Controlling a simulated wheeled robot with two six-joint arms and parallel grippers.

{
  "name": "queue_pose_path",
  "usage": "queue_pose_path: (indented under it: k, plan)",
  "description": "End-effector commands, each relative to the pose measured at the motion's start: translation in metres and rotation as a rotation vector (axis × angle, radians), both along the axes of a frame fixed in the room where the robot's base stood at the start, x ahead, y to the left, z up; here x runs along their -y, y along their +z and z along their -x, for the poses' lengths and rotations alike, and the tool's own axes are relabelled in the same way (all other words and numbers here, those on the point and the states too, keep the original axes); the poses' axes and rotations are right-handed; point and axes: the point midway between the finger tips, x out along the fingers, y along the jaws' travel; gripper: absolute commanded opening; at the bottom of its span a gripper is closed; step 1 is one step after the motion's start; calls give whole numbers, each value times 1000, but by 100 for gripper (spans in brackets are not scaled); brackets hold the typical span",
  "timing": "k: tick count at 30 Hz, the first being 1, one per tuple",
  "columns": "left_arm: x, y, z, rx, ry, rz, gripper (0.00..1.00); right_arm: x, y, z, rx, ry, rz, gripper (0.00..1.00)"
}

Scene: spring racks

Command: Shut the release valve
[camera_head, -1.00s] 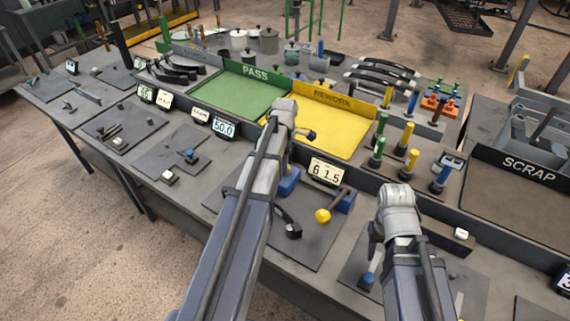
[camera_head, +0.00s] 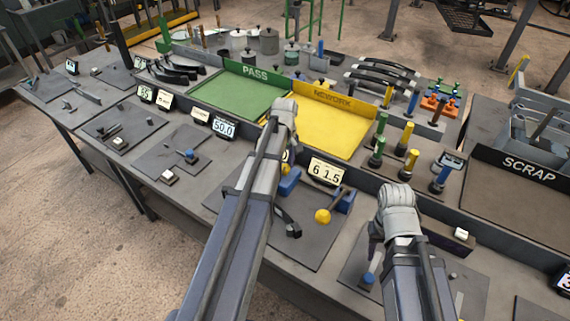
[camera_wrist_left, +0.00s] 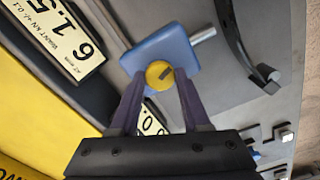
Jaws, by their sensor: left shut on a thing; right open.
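A round yellow knob (camera_wrist_left: 159,73) with a dark slot mark sits on a blue block (camera_wrist_left: 165,48) with a short grey stub at its side. My left gripper (camera_wrist_left: 158,88) is shut on the yellow knob, one finger on each side. In the head view the blue block (camera_head: 289,182) shows beside my left arm, with a sliver of the yellow knob (camera_head: 285,156) above it. My left fingertips are mostly hidden there. My right gripper (camera_head: 374,250) is open above the plate to the right. Its fingertips are hardly visible.
A display (camera_head: 327,172) reading "6 1.5" stands behind. Beyond are the green PASS tray (camera_head: 225,105) and yellow rework tray (camera_head: 335,125). The SCRAP bin (camera_head: 528,165) is right.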

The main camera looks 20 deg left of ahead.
Motion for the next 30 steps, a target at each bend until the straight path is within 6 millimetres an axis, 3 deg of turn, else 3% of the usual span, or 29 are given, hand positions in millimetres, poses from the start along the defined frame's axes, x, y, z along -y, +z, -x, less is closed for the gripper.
queue_pose_path:
  k: [13, 30]
  plan:
    - [0, 0, 0, 0, -287, 0, 0, 0, 0, 0, 0, 0, 0, 43]
    - [0, 0, 0, 0, -369, 0, 0, 0, 0, 0, 0, 0, 0, 43]
